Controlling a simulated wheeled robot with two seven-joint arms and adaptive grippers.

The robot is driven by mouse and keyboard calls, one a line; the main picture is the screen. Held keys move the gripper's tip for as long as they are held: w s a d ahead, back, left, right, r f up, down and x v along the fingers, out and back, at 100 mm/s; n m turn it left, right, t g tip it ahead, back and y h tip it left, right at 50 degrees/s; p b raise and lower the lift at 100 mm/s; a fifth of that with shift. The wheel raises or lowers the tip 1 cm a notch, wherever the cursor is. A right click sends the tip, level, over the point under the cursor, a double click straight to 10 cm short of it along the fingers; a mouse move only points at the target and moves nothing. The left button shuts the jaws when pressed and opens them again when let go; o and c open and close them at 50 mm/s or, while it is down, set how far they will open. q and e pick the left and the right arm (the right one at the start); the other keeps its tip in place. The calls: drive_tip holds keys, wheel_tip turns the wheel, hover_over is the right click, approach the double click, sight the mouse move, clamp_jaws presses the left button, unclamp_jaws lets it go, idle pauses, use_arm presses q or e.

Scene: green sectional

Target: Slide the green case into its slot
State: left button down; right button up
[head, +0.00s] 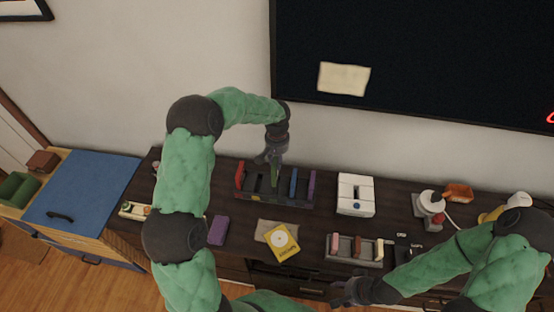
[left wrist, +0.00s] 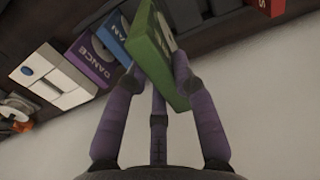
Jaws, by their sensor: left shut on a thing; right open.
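My left gripper (head: 270,158) is above the dark rack (head: 262,197), shut on the green case (head: 274,176). In the left wrist view the green case (left wrist: 154,52) stands between my purple fingers and reaches toward the rack. I cannot tell whether its lower edge is inside a slot or just above it. In the rack, a red case (head: 240,176) stands at the left end, and a blue case (head: 293,183) and a purple case (head: 311,185) stand at the right. My right gripper (head: 350,290) is open and empty near the front edge of the dark cabinet.
A white box (head: 355,195) stands right of the rack. In front lie a yellow booklet (head: 281,243), a purple block (head: 218,231) and a small grey rack (head: 345,249) with several pieces. A red-and-white item (head: 432,207) is farther right. The wall is close behind.

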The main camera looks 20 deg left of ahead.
use_arm(q)
drive_tip(key=shift+f+b, duration=1.2)
drive_tip(key=shift+f, duration=0.95)
drive_tip(key=shift+f+b, duration=1.9)
drive_tip(key=shift+f, duration=0.9)
drive_tip(key=c, duration=0.9)
unclamp_jaws()
drive_tip(key=shift+c, duration=0.2)
drive_tip(key=shift+r, duration=0.15)
wheel_tip(320, 180, up, 12)
drive_tip(key=shift+f, duration=0.1)
